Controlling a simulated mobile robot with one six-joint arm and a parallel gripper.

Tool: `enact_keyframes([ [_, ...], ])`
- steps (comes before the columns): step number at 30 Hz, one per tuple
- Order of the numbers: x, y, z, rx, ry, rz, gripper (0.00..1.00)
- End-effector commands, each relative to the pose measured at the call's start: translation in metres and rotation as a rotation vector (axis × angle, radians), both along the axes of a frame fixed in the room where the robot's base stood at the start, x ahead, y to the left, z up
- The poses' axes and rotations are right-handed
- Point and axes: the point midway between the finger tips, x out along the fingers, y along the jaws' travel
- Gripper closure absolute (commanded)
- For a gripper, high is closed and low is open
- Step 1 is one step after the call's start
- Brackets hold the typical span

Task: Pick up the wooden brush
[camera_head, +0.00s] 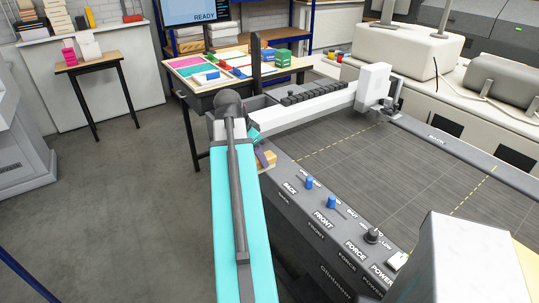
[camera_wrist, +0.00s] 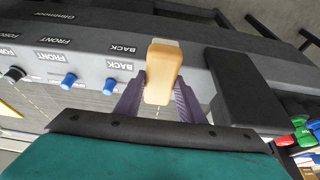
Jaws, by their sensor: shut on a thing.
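The wooden brush (camera_wrist: 163,64) is in the wrist view, a tan block standing between the two purple fingers of my gripper (camera_wrist: 158,98). The fingers are shut on it from both sides. Behind it in that view is the dark side panel of the cutting machine. In the head view, my gripper (camera_head: 264,159) is at the machine's near left corner, partly hidden behind my arm. A small part of the tan brush (camera_head: 267,160) shows beside the fingers. I cannot tell whether the brush touches the machine.
The control panel (camera_head: 325,218) has blue knobs (camera_head: 331,202) and a black knob (camera_head: 372,235) close to my gripper. The white machine carriage (camera_head: 374,83) spans the flat bed. A table (camera_head: 187,93) with coloured items stands behind. The grey floor (camera_head: 120,200) at left is clear.

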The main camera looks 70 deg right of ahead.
Motion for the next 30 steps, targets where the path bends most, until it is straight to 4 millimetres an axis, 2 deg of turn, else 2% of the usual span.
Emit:
enact_keyframes([
  [3, 0.005, 0.019, 0.0, 0.0, 0.0, 0.002, 0.89],
  [9, 0.01, 0.034, 0.003, 0.0, 0.0, 0.001, 0.89],
  [28, 0.011, 0.036, 0.004, 0.0, 0.0, 0.001, 0.89],
  [29, 0.011, 0.036, 0.004, 0.0, 0.0, 0.001, 0.68],
  [30, 0.011, 0.036, 0.004, 0.0, 0.0, 0.001, 0.75],
])
